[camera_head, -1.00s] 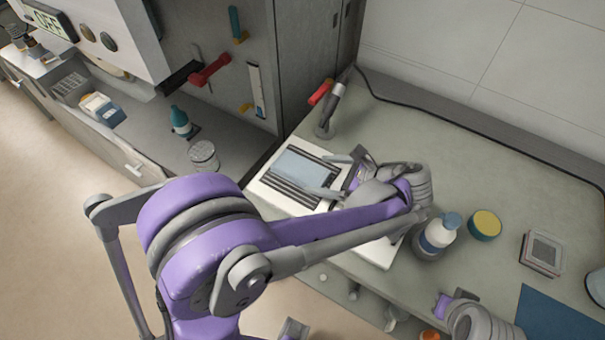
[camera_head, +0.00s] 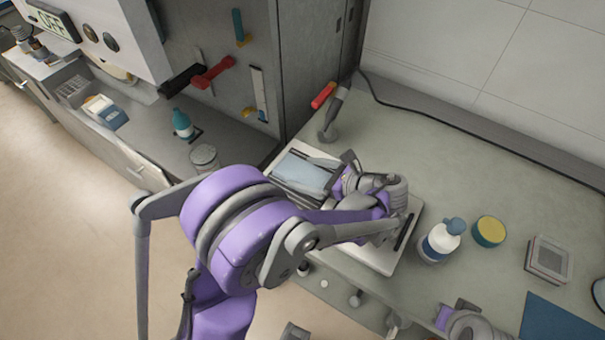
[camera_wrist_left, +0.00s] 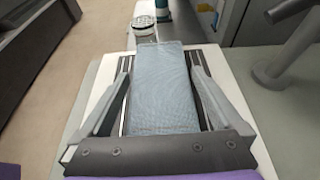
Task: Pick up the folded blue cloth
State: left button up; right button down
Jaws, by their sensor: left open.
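The folded blue cloth (camera_head: 303,174) lies flat on the white tray-like unit with dark slats (camera_head: 402,250) on the bench. In the left wrist view the cloth (camera_wrist_left: 162,92) is a long light-blue strip, running away from the palm. My left gripper (camera_head: 316,176) is open over it. In the wrist view its two fingers (camera_wrist_left: 160,72) stand on either side of the cloth, with a gap on each side. I cannot tell how far the fingertips are above the slats. Part of my right arm's end (camera_head: 460,318) shows at the bottom right; its jaws are not clear.
A grey tool with a red-handled piece (camera_head: 330,115) stands behind the cloth. A glass jar (camera_head: 204,158) stands to the left.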

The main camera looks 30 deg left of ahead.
pick_arm(q)
jog(key=shift+x, duration=0.9)
jog(key=c, duration=1.1)
jog(key=shift+c, duration=0.2)
